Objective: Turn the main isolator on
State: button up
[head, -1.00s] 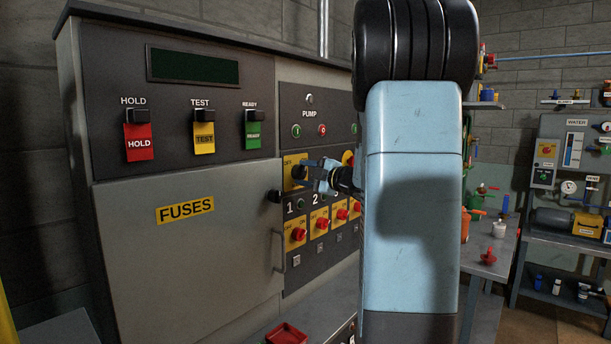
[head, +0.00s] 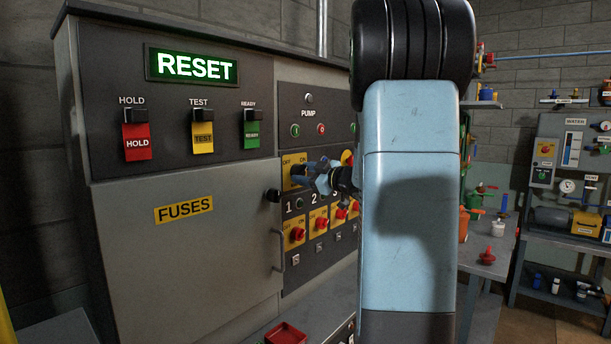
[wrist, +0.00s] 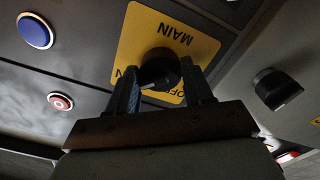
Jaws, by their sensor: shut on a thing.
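The main isolator is a black rotary knob (wrist: 166,66) on a yellow plate (wrist: 140,38) marked MAIN and OFF in the wrist view. In the head view the plate (head: 289,161) shows OFF at left and ON at right, right of the fuse door. My gripper (wrist: 163,84) is shut on the knob, one finger on each side. In the head view my gripper (head: 312,178) is at the plate and hides most of the knob. I cannot tell exactly where the knob points. The display (head: 195,67) above is lit green and reads RESET.
Several numbered red switches (head: 321,223) sit just below my gripper. Pump buttons (head: 322,129) are above it. The fuse door's black latch (head: 274,196) and handle (head: 280,250) stick out at left. A red tray (head: 286,333) lies on the ledge below.

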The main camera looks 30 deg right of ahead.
jog(key=shift+a+f, duration=0.15)
jog(key=shift+f, duration=0.05)
jog(key=o, duration=0.8)
jog(key=shift+o, duration=1.2)
jog(key=shift+r, duration=0.15)
jog(key=v, duration=1.3)
jog(key=shift+s+d, duration=0.2)
jog(key=shift+s, duration=0.15)
jog(key=shift+w, duration=0.1)
